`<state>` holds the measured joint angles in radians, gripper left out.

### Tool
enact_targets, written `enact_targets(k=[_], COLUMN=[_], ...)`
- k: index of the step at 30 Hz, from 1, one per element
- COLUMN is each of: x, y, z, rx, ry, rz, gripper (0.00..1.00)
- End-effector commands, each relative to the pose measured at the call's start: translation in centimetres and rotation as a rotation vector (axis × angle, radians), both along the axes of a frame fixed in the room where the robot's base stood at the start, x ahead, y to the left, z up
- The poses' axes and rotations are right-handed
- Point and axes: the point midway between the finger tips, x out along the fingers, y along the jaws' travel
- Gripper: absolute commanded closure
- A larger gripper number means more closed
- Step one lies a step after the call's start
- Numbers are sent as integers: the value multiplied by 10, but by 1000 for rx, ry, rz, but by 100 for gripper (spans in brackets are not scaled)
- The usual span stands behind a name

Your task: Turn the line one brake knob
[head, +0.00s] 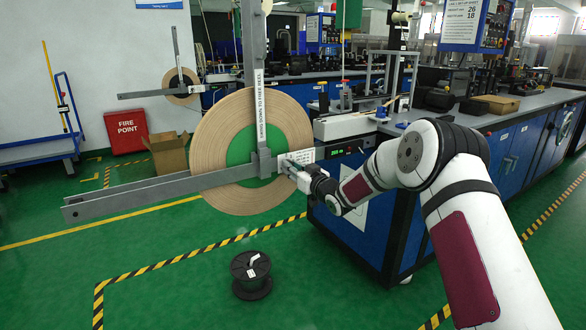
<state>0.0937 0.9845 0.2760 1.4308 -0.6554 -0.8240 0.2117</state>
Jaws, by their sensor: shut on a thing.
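A large tan tape reel (223,144) with a green centre hangs upright on a grey payoff frame. A vertical grey arm (252,50) with a printed label crosses its front, and a long horizontal grey arm (130,196) runs out to the left. My gripper (287,166) is at the right side of the reel, close to where the two grey arms meet. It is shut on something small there. The fingers and a white label plate hide what it holds, so I cannot make out the brake knob clearly.
A blue machine bench (345,215) stands right behind my arm. A black spool (251,274) lies on the green floor below the reel. A red fire point box (125,131) and cardboard box (167,154) stand at the back left. Floor at the front left is clear.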

Motion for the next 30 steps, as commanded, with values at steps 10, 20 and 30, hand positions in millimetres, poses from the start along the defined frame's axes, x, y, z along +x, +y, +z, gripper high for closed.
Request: enact_targets(k=[10, 20, 30], x=[-1, -1, -1], y=[-1, 0, 0], z=[-4, -5, -4], rx=[122, 145, 144], ry=[79, 93, 92], rz=[0, 0, 0], gripper=[100, 100, 57])
